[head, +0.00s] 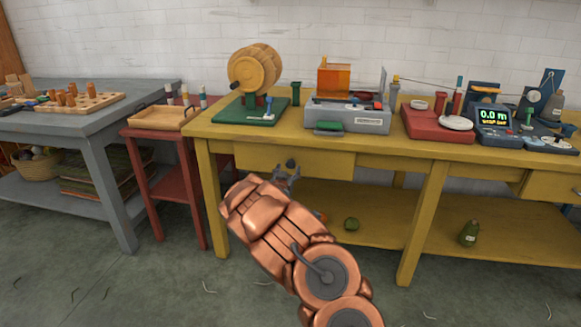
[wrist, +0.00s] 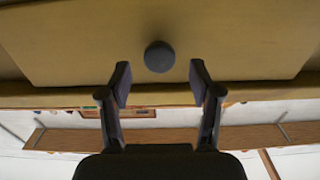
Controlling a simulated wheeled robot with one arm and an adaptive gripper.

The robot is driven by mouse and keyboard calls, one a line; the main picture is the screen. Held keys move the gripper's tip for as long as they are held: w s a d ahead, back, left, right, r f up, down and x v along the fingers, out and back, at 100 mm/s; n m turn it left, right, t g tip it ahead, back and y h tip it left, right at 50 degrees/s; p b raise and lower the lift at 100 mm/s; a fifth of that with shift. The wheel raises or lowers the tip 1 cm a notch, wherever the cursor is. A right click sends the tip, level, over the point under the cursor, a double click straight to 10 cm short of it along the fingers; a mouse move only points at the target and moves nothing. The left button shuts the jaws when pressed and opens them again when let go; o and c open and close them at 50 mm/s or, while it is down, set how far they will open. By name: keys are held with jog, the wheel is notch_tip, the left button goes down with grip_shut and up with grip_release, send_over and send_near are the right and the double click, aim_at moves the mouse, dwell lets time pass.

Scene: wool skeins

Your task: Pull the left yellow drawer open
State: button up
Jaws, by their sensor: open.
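The left yellow drawer (head: 325,163) sits under the top of the yellow table, and its front looks flush with the frame. Its dark round knob (head: 291,163) is on the drawer front. In the wrist view the knob (wrist: 159,56) stands out against the drawer front (wrist: 245,40), centred between my fingertips and slightly beyond them. My gripper (head: 287,175) is open and empty, right in front of the knob. In the wrist view its two dark fingers (wrist: 160,85) are spread on either side, with no visible contact with the knob.
The yellow table (head: 210,185) carries a wooden drum (head: 255,68), a grey machine (head: 350,115) and a red base (head: 435,125). A red stand (head: 165,180) with a wooden tray is at left. Green skeins (head: 469,233) lie on the lower shelf. The floor in front is mostly clear.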

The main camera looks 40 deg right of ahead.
aim_at(290, 165)
jog(key=x, duration=0.3)
jog(key=shift+w+d+f, duration=0.1)
jog(key=shift+w+d+b, duration=0.3)
jog(key=shift+w+d, duration=0.05)
jog(key=shift+d, duration=0.15)
grip_shut()
dwell(0.4)
